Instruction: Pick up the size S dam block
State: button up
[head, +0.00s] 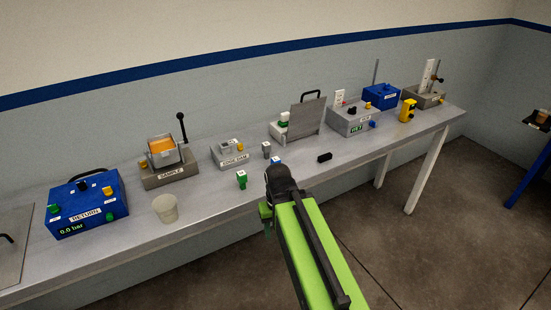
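Several small blocks stand on the grey bench in front of the grey box labelled with the word DAM (231,156): a green block (241,181), a grey block (266,150) and a blue block (277,160), partly hidden by my arm. Any size letters on them are too small to read, so I cannot tell which is size S. My gripper (266,214) is in front of the bench's front edge, right of the green block and apart from it.
A beige cup (165,208) and the blue RETURN box (88,204) stand at left, with the SAMPLE unit (168,166) behind. A black block (324,157) lies right of my arm. Farther right are a grey unit (356,120) and a yellow object (407,111). Floor is clear in front.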

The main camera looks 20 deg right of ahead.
aim_at(266, 147)
jog(key=u, duration=0.7)
jog(key=k, duration=0.1)
jog(key=u, duration=2.8)
jog(key=k, duration=1.4)
jog(key=z, duration=1.35)
jog(key=i, duration=1)
jog(key=u, duration=0.05)
